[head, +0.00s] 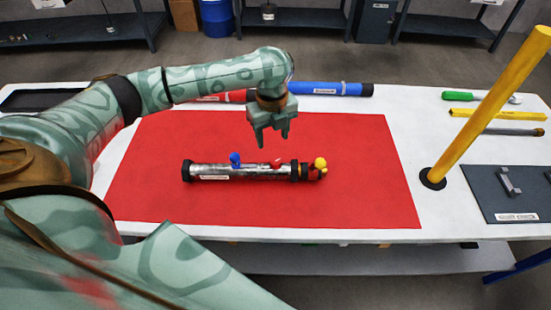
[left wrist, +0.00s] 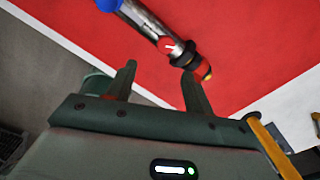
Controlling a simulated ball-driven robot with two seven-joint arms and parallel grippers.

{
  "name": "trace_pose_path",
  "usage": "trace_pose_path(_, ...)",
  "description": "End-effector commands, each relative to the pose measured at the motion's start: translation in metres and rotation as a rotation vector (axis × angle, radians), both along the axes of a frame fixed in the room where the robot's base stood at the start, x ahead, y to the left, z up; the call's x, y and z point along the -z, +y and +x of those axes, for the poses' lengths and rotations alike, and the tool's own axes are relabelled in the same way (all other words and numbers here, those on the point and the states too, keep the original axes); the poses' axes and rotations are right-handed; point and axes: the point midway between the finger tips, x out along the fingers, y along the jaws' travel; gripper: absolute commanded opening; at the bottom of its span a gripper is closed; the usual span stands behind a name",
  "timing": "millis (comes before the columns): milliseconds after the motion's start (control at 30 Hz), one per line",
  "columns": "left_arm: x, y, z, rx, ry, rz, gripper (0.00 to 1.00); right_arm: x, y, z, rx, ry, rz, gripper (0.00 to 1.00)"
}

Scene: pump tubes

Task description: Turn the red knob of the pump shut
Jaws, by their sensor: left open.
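The pump (head: 240,172) is a silver tube with black ends, lying flat on the red mat (head: 350,205). A blue knob (head: 235,158) is on its left part, the red knob (head: 277,163) is right of its middle, and a yellow knob (head: 320,163) is at its right end. My left gripper (head: 270,143) is open and empty, pointing down above the pump near the red knob, apart from it. In the left wrist view the pump (left wrist: 150,24) shows at the top, with the red knob (left wrist: 166,46) beyond the open fingers (left wrist: 160,82). My right gripper is not seen.
A yellow post (head: 490,105) stands right of the mat beside a dark tray (head: 510,192). A blue tube (head: 330,89) and a red tube lie behind the mat. A green-handled tool (head: 460,96) lies at the back right. The mat around the pump is clear.

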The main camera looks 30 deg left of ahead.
Motion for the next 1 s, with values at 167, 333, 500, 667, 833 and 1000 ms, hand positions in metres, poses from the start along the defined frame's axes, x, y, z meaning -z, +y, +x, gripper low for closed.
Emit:
trace_pose_path(167, 0.054, -0.001, 0.002, -0.002, 0.005, -0.001, 0.52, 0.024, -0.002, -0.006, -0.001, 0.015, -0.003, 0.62)
trace_pose_path(333, 0.085, 0.0, 0.003, -0.001, 0.004, 0.0, 0.52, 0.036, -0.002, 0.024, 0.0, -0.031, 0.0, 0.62)
trace_pose_path(500, 0.099, -0.001, 0.003, -0.002, 0.001, 0.0, 0.52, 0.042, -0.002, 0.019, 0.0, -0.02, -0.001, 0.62)
trace_pose_path(667, 0.101, -0.001, 0.003, 0.0, -0.001, 0.001, 0.52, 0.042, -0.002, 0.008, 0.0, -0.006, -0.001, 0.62)
trace_pose_path(833, 0.101, -0.001, 0.003, 0.0, -0.001, 0.0, 0.52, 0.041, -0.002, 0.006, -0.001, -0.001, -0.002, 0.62)
trace_pose_path(1000, 0.101, -0.001, 0.003, -0.001, 0.0, 0.0, 0.07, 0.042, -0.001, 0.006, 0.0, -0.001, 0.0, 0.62)
